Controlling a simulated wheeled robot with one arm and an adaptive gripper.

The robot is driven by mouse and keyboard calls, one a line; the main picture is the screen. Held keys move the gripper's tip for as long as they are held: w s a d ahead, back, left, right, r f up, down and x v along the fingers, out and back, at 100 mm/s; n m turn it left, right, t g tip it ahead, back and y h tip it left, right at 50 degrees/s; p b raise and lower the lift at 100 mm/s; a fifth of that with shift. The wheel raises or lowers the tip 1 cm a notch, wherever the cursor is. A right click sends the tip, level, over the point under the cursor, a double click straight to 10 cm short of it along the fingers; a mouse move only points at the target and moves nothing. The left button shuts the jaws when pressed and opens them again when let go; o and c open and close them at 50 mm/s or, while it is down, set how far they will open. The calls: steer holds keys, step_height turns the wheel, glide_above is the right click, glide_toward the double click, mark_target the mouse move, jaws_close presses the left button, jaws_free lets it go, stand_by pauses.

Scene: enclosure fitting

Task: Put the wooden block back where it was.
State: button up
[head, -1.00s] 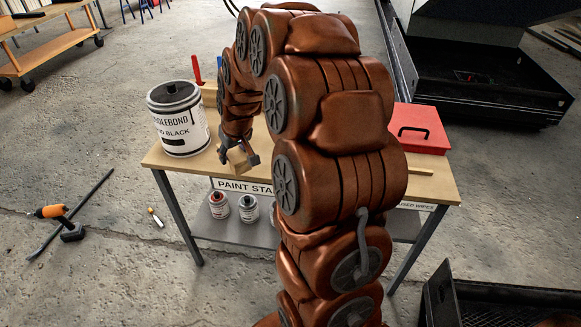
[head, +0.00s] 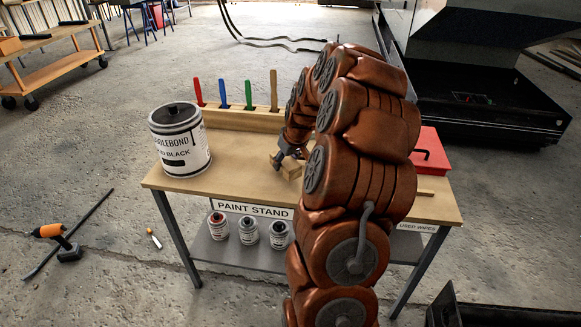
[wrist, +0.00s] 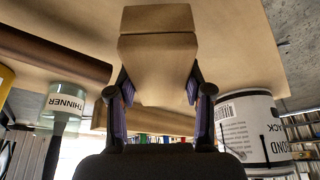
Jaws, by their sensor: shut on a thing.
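The wooden block (head: 291,169) is pale and plain. It shows large between my fingers in the wrist view (wrist: 158,70). My gripper (head: 280,162) is shut on it, over the middle of the paint stand's wooden top (head: 225,180). I cannot tell whether the block touches the top. My arm hides part of the top to the right of the block.
A large black-lidded can (head: 180,145) stands at the left of the top. Behind is a wooden rack (head: 235,121) with upright coloured handles. A red case (head: 430,150) lies at the right. A thinner container (wrist: 66,103) shows in the wrist view.

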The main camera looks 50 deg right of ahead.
steer(key=shift+s+d+f, duration=0.1)
steer(key=shift+d, duration=0.7)
steer(key=shift+d+f, duration=0.1)
steer(key=shift+f, duration=0.25)
steer(key=shift+f+p, duration=0.3)
steer(key=shift+f, duration=1.1)
steer(key=shift+f, duration=0.15)
steer(key=o, duration=1.2)
